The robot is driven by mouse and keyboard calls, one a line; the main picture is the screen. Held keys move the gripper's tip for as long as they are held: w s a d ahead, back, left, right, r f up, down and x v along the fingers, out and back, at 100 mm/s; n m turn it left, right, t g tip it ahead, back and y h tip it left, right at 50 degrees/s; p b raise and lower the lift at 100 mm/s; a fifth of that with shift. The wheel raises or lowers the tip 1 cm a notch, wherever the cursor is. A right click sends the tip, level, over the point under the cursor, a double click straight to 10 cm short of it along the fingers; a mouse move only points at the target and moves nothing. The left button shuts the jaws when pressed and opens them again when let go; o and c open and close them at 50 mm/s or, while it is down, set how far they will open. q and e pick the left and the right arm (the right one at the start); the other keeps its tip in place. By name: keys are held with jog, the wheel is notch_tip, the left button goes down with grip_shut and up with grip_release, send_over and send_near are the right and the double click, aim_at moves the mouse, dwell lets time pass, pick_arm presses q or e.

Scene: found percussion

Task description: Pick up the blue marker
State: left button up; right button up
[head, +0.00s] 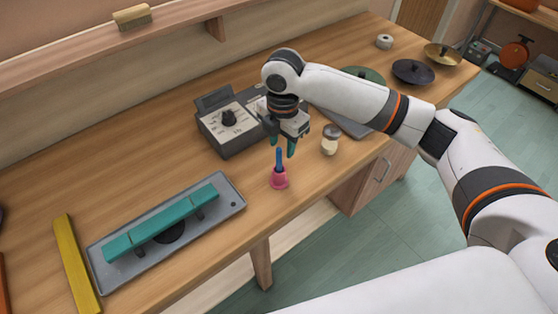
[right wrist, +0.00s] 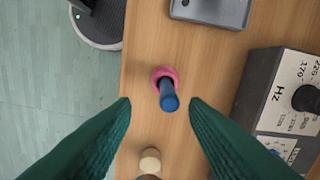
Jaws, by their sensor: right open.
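The blue marker (head: 279,158) stands upright in a small pink holder (head: 280,179) near the front edge of the wooden bench. In the right wrist view the blue marker (right wrist: 168,98) rises from the pink holder (right wrist: 158,72), its top between and a little beyond my fingertips. My right gripper (head: 284,146) is open and empty, with teal fingers pointing down just above and behind the marker. In the right wrist view my right gripper (right wrist: 159,103) has a wide gap between its fingers, apart from the marker. My left gripper is not in view.
A grey dial box (head: 232,145) stands left of my right gripper. A small shaker-like jar (head: 330,141) stands close on the right. A grey tray (head: 232,190) with a teal bar (head: 160,222) lies at left, beside a yellow bar (head: 76,265).

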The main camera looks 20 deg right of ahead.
aim_at(279, 158)
jog(key=shift+f, duration=0.7)
jog(key=shift+a+f+p, duration=0.1)
jog(key=shift+f+p, duration=0.2)
jog(key=shift+p, duration=0.05)
jog(key=f, duration=0.1)
jog(key=f+p, duration=0.1)
jog(key=f, duration=0.1)
jog(key=shift+w+a+f, duration=0.2)
jog(key=shift+w+f, duration=0.05)
jog(key=shift+f, duration=0.55)
grip_shut()
